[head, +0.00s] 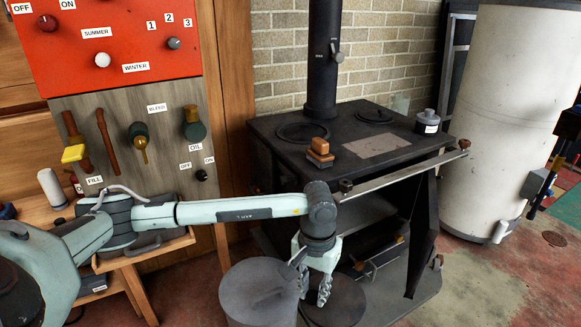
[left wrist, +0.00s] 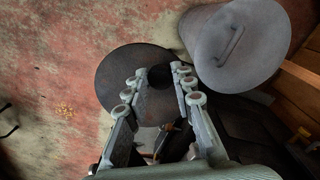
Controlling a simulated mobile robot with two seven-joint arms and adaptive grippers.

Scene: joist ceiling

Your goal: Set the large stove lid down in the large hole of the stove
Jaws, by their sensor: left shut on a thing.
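My left gripper (head: 314,300) points down in front of the stove, well below its top. It is shut on the large stove lid (head: 345,302), a dark round disc. In the left wrist view the lid (left wrist: 124,78) fills the space beyond the fingers, with a dark round spot, likely its knob, between the fingertips (left wrist: 158,88). The black stove (head: 270,152) stands behind my arm. On its top, the left round ring (head: 303,132) looks larger and dark inside; the right ring (head: 375,115) looks smaller. My right gripper is not in view.
A grey lidded bin (head: 258,292) stands close left of my gripper; its handled lid shows in the left wrist view (left wrist: 228,45). A wood-handled block (head: 320,152) and a labelled pot (head: 428,122) sit on the stove. A rail (head: 405,174) runs along its front; a pipe (head: 323,60) rises behind.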

